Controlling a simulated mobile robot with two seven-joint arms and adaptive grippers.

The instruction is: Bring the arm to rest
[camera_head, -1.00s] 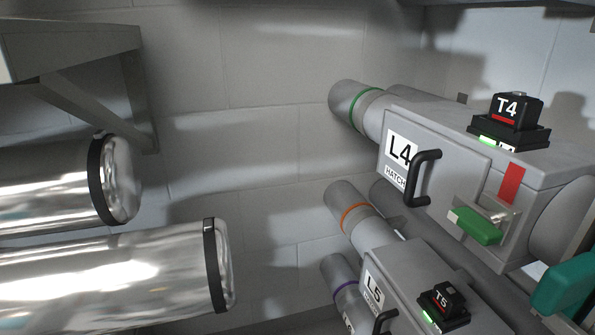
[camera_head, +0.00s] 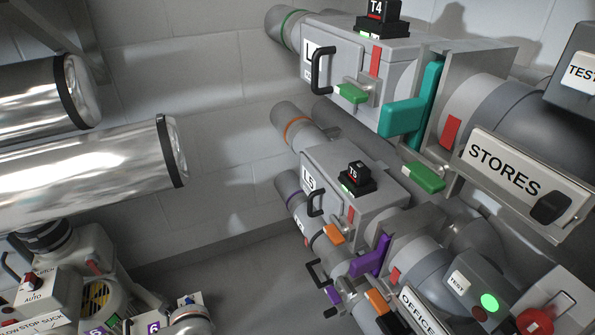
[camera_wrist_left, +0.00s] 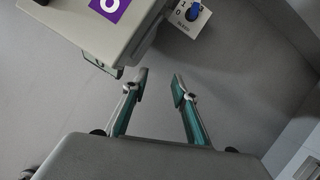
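My left gripper (camera_wrist_left: 159,87) shows in the left wrist view with its two teal-padded fingers apart and nothing between them. Grey floor shows beyond the fingertips. A grey box with a purple label (camera_wrist_left: 109,8) is just ahead and to the left of it, apart from the fingers. A blue knob (camera_wrist_left: 192,12) on a white plate sits at the top of that view. Neither gripper shows in the head view, and my right gripper is not in view.
Hatch box L4 (camera_head: 345,45) and hatch box L5 (camera_head: 335,165) stand on pipes along the right. The STORES panel (camera_head: 520,180) juts out at right. Two shiny cylinders (camera_head: 90,160) reach in from the left. A blower unit (camera_head: 95,270) stands at lower left. Open floor (camera_head: 215,290) shows at bottom middle.

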